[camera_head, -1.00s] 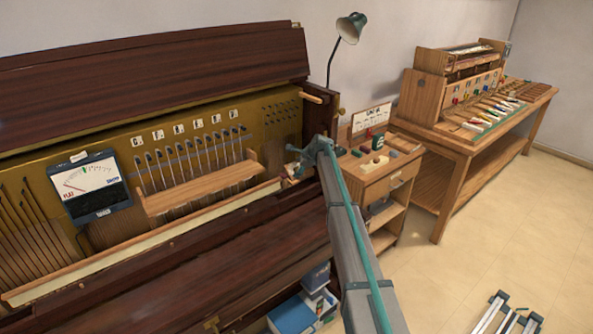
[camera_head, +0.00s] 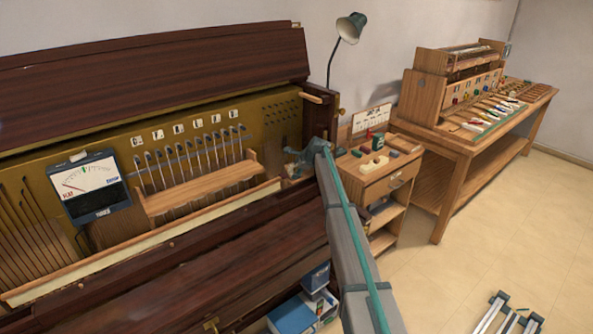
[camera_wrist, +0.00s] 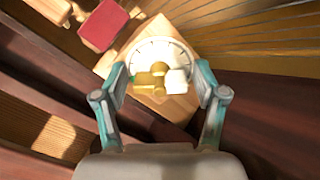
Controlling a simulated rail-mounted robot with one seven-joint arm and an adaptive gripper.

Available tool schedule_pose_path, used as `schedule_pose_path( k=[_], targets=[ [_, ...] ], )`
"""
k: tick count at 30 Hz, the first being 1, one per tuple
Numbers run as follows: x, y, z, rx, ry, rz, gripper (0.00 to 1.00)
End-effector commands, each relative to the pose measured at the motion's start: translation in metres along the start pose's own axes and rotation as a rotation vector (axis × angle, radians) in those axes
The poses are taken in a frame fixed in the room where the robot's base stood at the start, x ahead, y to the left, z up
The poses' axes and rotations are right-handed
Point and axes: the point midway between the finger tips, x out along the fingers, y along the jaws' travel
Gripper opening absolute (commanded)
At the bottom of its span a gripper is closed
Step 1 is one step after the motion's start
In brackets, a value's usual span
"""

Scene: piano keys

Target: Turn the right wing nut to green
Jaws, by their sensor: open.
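In the wrist view a brass wing nut (camera_wrist: 148,81) sits at the centre of a round white dial (camera_wrist: 162,52) with tick marks, on a light wooden block (camera_wrist: 181,104). One wing looks pale or white. My gripper (camera_wrist: 160,78) is open, with one teal finger on each side of the nut. A gap shows between the nut and each finger. In the head view my gripper (camera_head: 298,163) is at the piano's right end, and the wing nut cannot be made out there.
A red block (camera_wrist: 103,25) lies close to the dial in the wrist view. In the head view a meter (camera_head: 91,186) stands on the piano's left side. A small wooden cabinet (camera_head: 385,185) and a workbench (camera_head: 457,150) stand to the right.

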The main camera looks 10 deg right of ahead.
Motion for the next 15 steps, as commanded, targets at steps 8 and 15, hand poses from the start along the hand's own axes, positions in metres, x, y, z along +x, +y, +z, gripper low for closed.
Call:
schedule_pose_path(
  k=[8,15],
  targets=[
    [-0.0050,0.0000,0.0001,0.000,0.000,0.000,0.71],
    [-0.0094,0.0000,0.0001,0.000,0.000,0.000,0.71]
  ],
)
